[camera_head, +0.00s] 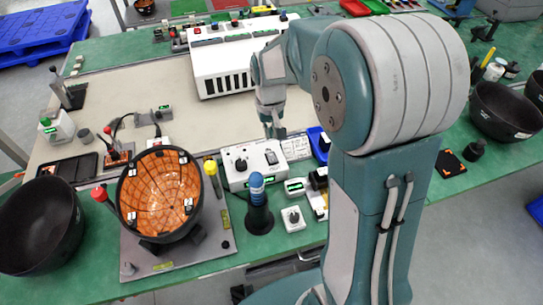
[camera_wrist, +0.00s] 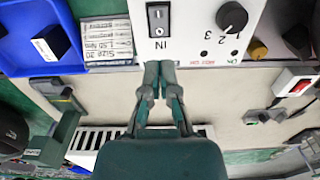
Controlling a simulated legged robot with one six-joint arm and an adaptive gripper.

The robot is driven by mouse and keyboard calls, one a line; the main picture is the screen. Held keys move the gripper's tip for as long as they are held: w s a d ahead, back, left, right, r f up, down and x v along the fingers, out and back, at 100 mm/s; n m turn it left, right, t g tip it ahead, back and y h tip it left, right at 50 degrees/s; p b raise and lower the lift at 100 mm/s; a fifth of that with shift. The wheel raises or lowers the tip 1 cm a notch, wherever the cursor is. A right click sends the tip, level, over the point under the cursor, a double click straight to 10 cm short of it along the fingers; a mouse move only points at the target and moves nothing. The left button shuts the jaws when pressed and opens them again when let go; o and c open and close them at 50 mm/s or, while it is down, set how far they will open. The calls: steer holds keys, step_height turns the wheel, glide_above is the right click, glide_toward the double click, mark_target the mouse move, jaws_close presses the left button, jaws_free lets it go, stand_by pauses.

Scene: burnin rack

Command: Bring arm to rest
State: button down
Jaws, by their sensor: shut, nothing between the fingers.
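My arm, in teal and grey, fills the right half of the head view, its forearm reaching away over the bench. My gripper (camera_head: 272,128) points down above the beige mat, just beyond a white control box (camera_head: 240,179). In the wrist view my gripper (camera_wrist: 160,70) has its two teal fingertips together with nothing between them. The same control box (camera_wrist: 191,45), with a black rocker switch and a numbered knob, lies close past the fingertips in that view. I cannot tell whether they touch it.
An orange-lined bowl fixture (camera_head: 160,194) and a black bowl (camera_head: 38,226) stand front left. A blue-topped holder (camera_head: 258,203) stands in front of the control box. A white slotted unit (camera_head: 215,72) stands behind my gripper. More black bowls (camera_head: 503,112) are at right. The beige mat (camera_head: 85,130) has free room.

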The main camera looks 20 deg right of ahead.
stand_by(0.3)
steer(key=s+r+t, duration=0.2)
steer(key=s+r, duration=0.4)
steer(key=s, duration=0.4)
steer(key=s+r+t, duration=0.3)
steer(key=s+r, duration=0.4)
steer(key=s, duration=0.4)
steer(key=shift+t, duration=0.3)
steer(key=shift+r, duration=0.1)
